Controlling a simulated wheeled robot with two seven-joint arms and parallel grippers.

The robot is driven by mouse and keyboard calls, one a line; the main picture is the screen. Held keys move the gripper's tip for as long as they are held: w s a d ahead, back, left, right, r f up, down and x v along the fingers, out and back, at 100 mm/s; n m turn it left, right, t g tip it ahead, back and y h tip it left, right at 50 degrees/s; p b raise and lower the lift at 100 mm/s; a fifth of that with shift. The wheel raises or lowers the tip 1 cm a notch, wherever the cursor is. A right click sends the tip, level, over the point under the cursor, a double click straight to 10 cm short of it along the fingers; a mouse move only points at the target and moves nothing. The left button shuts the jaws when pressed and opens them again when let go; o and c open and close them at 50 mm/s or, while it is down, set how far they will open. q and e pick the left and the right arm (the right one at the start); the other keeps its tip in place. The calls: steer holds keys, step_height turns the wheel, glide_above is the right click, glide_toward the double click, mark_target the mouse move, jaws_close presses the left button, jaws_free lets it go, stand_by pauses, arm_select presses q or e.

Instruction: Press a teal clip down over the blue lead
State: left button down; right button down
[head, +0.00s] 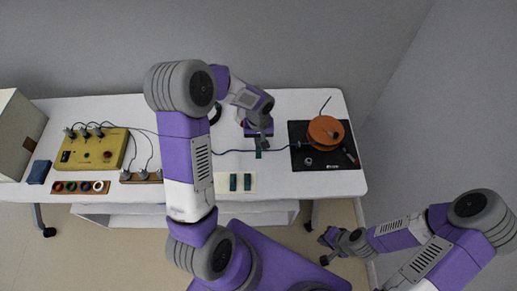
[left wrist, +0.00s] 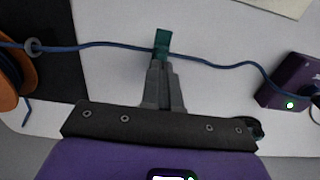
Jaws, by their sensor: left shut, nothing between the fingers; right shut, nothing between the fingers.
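The blue lead (head: 235,151) runs across the white table; it also shows in the left wrist view (left wrist: 105,44). One teal clip (left wrist: 163,40) sits across the lead, with lead emerging on both sides; it also shows in the head view (head: 258,154). I cannot tell how firmly it is seated. My left gripper (left wrist: 160,64) is shut and empty, its fingertips at the clip's near end, touching or nearly so. Two more teal clips (head: 233,182) (head: 247,182) lie on a cream pad (head: 240,174). My right gripper (head: 327,240) is shut and empty, off the table's front edge.
An orange reel (head: 325,132) stands on a black mat (head: 298,131) at right. A purple box (left wrist: 288,82) with a green light is at the lead's other end. A yellow panel (head: 95,150) with cables, a blue block (head: 39,172) and a ring tray (head: 112,186) are left.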

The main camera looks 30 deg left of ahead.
arm_select(q)
steer(key=shift+f+b, duration=0.7)
steer(key=shift+f, duration=0.15)
stand_by(0.5)
steer(key=shift+r, duration=0.15)
step_height(320, 180, up, 8)
steer(key=p, duration=0.5)
steer(key=shift+p, duration=0.4)
steer(key=shift+s, duration=0.1)
stand_by(0.5)
